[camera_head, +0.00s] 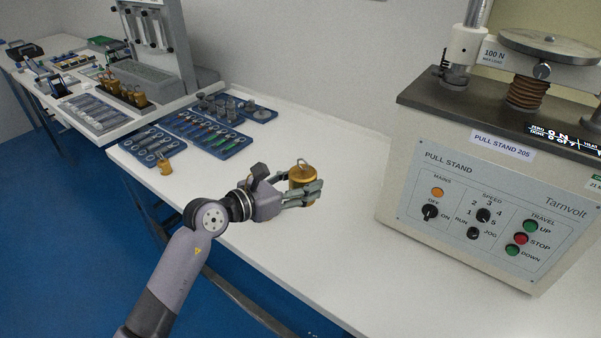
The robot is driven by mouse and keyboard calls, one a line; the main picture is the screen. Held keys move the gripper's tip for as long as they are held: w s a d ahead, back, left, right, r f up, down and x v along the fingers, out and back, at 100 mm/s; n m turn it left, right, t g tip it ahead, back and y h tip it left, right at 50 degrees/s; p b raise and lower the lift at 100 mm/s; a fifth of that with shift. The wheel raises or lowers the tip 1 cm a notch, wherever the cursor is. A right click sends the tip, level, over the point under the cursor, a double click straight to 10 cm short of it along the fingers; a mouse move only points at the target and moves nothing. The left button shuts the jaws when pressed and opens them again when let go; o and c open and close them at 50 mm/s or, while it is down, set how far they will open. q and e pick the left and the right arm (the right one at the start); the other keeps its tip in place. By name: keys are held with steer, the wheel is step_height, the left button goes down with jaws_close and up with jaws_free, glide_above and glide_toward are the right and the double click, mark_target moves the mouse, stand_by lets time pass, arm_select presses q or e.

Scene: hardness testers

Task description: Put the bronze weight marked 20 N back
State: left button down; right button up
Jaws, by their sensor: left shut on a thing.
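A bronze weight (302,178) with a hook on top is upright between the fingers of my left gripper (304,193), which is shut on it. It is over the white table, left of the pull stand; I cannot tell if it touches the table. Its marking is not readable. Several more bronze weights (139,100) stand in a row at the base of the grey tester farther back. My right gripper is not in view.
The pull stand (472,190) fills the right side. Blue trays (226,148) with tools and grey parts lie at the left, beside a blue tray of rings (153,143). White table top (340,240) is clear around my gripper. The front edge runs below my arm.

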arm_select(q)
steer(key=shift+w+f+b, duration=0.1)
steer(key=shift+f+b, duration=1.1)
steer(key=shift+f, duration=4.9)
steer(key=c, duration=1.1)
jaws_free()
steer(key=shift+f, duration=0.5)
steer(key=shift+o, duration=1.3)
steer(key=shift+s+r, duration=0.1)
steer(key=shift+s, duration=0.2)
steer(key=shift+o, duration=0.6)
steer(key=shift+w, duration=0.1)
steer(key=shift+a, duration=0.1)
